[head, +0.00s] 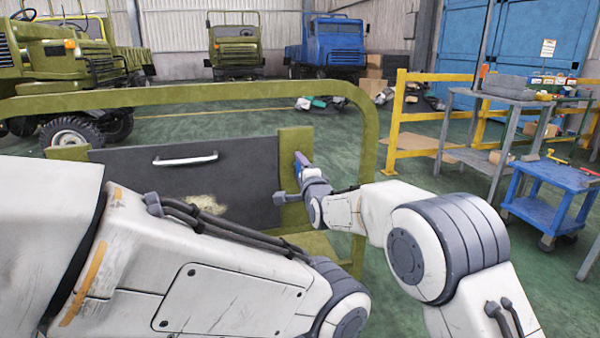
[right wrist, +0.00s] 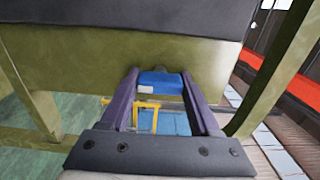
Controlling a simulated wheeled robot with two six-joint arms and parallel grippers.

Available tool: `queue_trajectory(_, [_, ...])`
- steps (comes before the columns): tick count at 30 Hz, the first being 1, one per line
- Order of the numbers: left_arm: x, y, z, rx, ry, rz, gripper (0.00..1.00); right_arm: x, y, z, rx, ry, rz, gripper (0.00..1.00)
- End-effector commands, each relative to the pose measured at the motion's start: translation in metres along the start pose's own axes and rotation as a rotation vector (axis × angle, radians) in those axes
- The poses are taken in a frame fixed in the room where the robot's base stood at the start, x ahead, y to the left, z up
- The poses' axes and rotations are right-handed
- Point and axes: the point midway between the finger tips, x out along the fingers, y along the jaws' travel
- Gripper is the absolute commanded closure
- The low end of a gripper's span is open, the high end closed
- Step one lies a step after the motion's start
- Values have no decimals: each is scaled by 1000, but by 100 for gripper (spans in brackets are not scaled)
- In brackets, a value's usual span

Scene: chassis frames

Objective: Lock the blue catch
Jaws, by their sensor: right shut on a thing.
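The blue catch (right wrist: 160,82) is on the olive post and shows between the fingertips in the right wrist view. My right gripper (right wrist: 160,92) is shut on it, one finger on each side. In the head view my right gripper (head: 301,163) is against the right olive post (head: 294,143), and its fingers largely hide the catch. Whether the catch is locked cannot be told. A dark panel (head: 190,180) with a silver handle (head: 186,160) stands left of the post. My left arm crosses the lower left; its gripper is out of view.
An olive tube frame (head: 200,97) arches around the panel and post. Yellow railings (head: 420,77), a grey workbench (head: 515,97) and a blue cart (head: 560,178) stand at the right. Military trucks are parked behind. Open green floor lies beyond the frame.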

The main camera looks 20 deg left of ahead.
Motion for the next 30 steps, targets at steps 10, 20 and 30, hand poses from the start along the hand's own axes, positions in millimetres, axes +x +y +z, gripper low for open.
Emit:
queue_trajectory(10, [2, 0, 0, 0, 0, 0, 100, 0, 1, -1, 24, 3, 3, 93])
queue_trajectory(20, [2, 0, 0, 0, 0, 0, 100, 0, 1, -1, 23, 2, 2, 25])
queue_trajectory(30, [2, 0, 0, 0, 0, 0, 100, -6, -1, 0, 20, 1, 0, 25])
